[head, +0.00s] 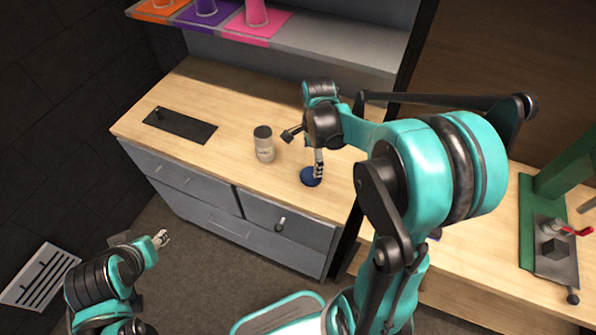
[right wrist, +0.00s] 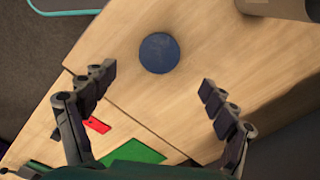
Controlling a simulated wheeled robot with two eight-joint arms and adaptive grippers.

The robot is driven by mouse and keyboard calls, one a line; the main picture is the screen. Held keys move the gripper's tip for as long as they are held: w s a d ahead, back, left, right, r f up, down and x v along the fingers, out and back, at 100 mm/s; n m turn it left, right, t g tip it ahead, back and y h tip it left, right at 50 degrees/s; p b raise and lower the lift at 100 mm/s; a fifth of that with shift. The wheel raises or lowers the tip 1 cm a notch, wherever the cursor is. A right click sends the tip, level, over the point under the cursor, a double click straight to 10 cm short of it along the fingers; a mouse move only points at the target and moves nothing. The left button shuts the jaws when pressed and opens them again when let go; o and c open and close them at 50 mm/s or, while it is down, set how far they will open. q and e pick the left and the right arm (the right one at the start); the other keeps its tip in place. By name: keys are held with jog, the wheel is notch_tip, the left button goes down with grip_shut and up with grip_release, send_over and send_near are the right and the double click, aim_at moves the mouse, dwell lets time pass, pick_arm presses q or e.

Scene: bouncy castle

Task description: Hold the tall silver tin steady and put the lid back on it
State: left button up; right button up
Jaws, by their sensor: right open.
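The tall silver tin (head: 264,148) stands upright on the wooden counter, its top dark. Part of its side shows at the upper right edge of the right wrist view (right wrist: 285,8). The round blue lid (head: 309,179) lies flat on the counter to the right of the tin, near the front edge. It shows whole in the right wrist view (right wrist: 159,53). My right gripper (right wrist: 157,92) is open and empty above the counter, close to the lid, with its fingers spread wide. My left gripper (head: 160,238) hangs low in front of the drawers, away from the tin; its jaw opening is too small to judge.
A dark panel (head: 180,125) is set in the counter left of the tin. A shelf (head: 340,45) with coloured mats and cups is above the back. A green press-like stand (head: 562,185) is at the far right. The counter between panel and tin is clear.

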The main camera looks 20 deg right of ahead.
aim_at(311, 175)
jog(key=shift+w+a+f+m, duration=0.1)
jog(key=shift+w+f+m, duration=0.35)
jog(key=shift+m, duration=0.15)
pick_arm(q)
jog(key=shift+s+a+r, duration=0.15)
jog(key=shift+a+r, duration=0.15)
jog(key=shift+a, duration=0.1)
pick_arm(e)
jog(key=shift+f+b, duration=0.3)
jog(key=shift+f, duration=0.95)
pick_arm(q)
jog(key=shift+f, duration=0.45)
pick_arm(e)
jog(key=f, duration=0.1)
jog(key=f+b, duration=0.1)
jog(key=f, duration=0.1)
jog(key=f+b, duration=0.1)
jog(key=f, duration=0.1)
jog(key=shift+s+f, duration=0.1)
jog(key=shift+s, duration=0.15)
pick_arm(q)
notch_tip(311, 175, down, 2)
jog(key=shift+f, duration=0.1)
